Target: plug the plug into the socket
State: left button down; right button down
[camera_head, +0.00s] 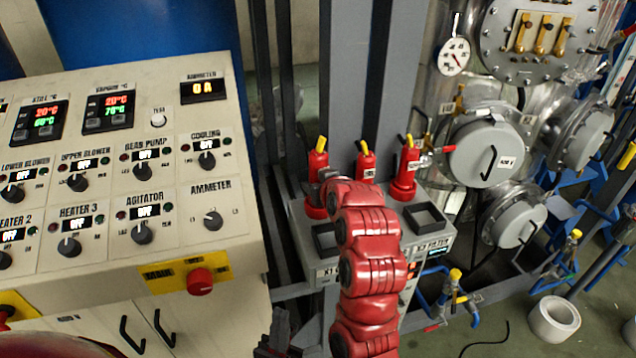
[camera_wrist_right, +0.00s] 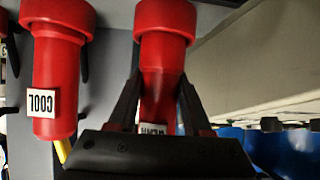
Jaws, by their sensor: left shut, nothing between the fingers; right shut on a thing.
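Red plugs with yellow tops stand in a row on a grey unit (camera_head: 428,245). My right gripper (camera_wrist_right: 160,88) is shut on the leftmost red plug (camera_head: 317,162); in the right wrist view this plug (camera_wrist_right: 165,28) is between the fingers, its label partly hidden. Its wide base seems to be at the grey surface; I cannot tell if it is lifted. A plug labelled COOL (camera_wrist_right: 58,60) is beside it. My left gripper (camera_head: 279,335) is shut and empty, low in the head view.
A control panel (camera_head: 130,170) with knobs and a red button (camera_head: 200,281) fills the left. Two more red plugs, the middle (camera_head: 366,162) and right (camera_head: 406,172) ones, stand close by. Metal vessels (camera_head: 488,150) and valves are at the right.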

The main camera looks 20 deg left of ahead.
jog(key=shift+f+b, duration=0.65)
jog(key=shift+f, duration=0.55)
jog(key=shift+c, duration=1.2)
grip_release()
jog(key=shift+r, duration=0.1)
